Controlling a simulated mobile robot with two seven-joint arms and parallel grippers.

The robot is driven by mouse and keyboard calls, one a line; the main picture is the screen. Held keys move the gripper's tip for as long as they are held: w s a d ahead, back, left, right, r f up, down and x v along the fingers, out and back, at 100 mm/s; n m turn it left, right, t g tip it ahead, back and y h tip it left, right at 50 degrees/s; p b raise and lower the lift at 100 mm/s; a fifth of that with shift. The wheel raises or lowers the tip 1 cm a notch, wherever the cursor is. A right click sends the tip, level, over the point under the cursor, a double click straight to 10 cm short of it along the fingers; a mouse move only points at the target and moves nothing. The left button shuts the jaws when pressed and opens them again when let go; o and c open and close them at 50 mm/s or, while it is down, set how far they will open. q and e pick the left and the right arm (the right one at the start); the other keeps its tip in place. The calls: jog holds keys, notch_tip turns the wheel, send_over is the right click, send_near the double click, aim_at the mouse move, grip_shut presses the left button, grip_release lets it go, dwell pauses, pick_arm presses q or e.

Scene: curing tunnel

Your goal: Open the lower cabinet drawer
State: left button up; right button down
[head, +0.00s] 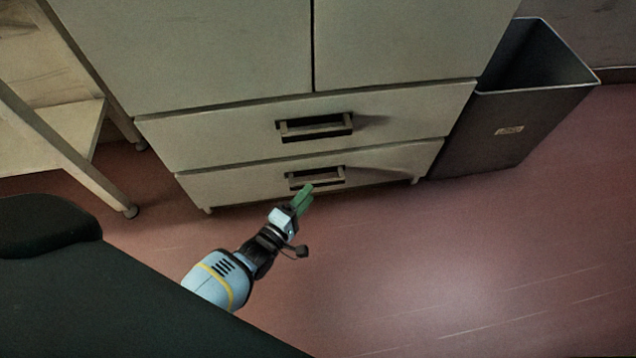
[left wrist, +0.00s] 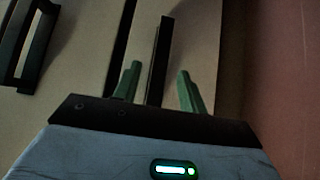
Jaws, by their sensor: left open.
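The pale cabinet has a lower drawer (head: 390,164) with a dark bar handle (head: 317,178) across its front. The drawer front looks shut. My left gripper (head: 304,196) reaches in from below, its green fingertips just at the handle's lower edge in the head view. In the left wrist view my left gripper (left wrist: 157,88) is open, with its two green fingers apart. The lower drawer's handle (left wrist: 160,50) stands between them there, and a gap shows on each side. Contact cannot be told. My right gripper is out of view.
The upper drawer (head: 215,135) has a similar handle (head: 315,127), also seen in the left wrist view (left wrist: 31,45). A dark bin (head: 480,137) stands against the cabinet's right side. A wooden shelf frame (head: 70,150) stands at left. The reddish floor before the cabinet is clear.

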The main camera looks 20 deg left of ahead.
aim_at(316, 186)
pick_arm(q)
jog(key=w, duration=0.2)
jog(key=w+b, duration=0.1)
jog(key=w, duration=0.1)
jog(key=shift+d, duration=0.4)
jog(key=shift+w+d+b, duration=0.15)
jog(key=shift+w+b, duration=0.4)
jog(key=shift+w, duration=0.15)
jog(key=c, duration=0.7)
grip_shut()
